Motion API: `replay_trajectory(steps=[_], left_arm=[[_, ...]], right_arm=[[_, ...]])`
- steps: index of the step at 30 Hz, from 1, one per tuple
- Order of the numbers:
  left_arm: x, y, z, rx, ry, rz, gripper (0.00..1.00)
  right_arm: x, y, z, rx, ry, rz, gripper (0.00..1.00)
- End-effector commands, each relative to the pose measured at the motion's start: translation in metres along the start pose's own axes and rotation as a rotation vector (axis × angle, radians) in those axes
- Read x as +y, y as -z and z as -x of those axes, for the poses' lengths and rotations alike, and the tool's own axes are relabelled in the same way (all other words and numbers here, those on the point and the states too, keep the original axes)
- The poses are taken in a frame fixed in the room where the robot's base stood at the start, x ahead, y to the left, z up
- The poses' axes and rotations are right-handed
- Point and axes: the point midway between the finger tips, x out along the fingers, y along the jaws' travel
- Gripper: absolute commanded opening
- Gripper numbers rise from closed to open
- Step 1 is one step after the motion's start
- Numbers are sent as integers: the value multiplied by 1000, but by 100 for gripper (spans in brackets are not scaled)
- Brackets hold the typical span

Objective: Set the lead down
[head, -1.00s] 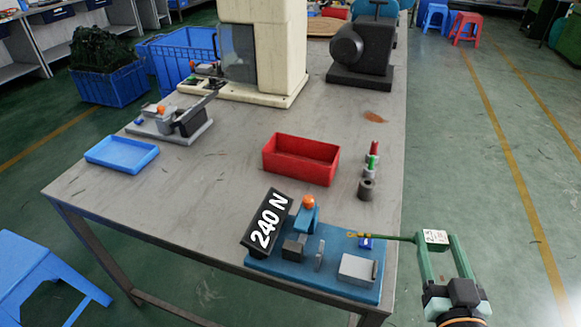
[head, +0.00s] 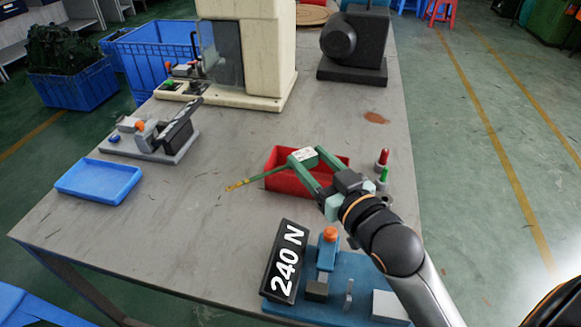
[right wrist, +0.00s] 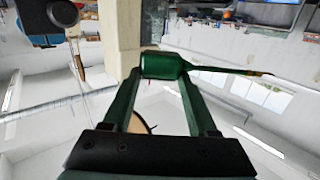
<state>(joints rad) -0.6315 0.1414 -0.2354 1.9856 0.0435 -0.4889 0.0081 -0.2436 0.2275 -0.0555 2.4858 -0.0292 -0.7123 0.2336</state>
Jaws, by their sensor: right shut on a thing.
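The lead has a green body with a white label (head: 303,154), and a thin green end (head: 268,173) with a brassy yellow tip points left and down. My right gripper (head: 308,163) is shut on the lead's body and holds it in front of the red bin in the head view. The tip shows over bare tabletop, and how high it is above the table I cannot tell. In the right wrist view the lead's body (right wrist: 163,66) sits between the two green fingertips, its thin end pointing right. My left gripper is not in view.
The red bin (head: 283,184) is partly hidden by my right gripper. The blue pull tester with a "240 N" display (head: 286,262) stands at the front. A blue tray (head: 98,182) lies at the left. The tabletop (head: 175,225) between is clear.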

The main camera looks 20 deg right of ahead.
Motion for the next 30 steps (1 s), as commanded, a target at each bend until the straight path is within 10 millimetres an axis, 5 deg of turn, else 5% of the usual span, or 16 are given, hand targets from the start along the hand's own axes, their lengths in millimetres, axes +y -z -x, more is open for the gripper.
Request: replay_trajectory(steps=[8, 18, 30], left_arm=[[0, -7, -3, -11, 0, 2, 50], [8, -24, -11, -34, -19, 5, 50], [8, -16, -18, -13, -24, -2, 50]], right_arm=[[20, -3, -15, 2, 20, 12, 0], [86, -47, -62, -1, 20, 7, 0], [113, -84, -84, 4, 22, 5, 0]])
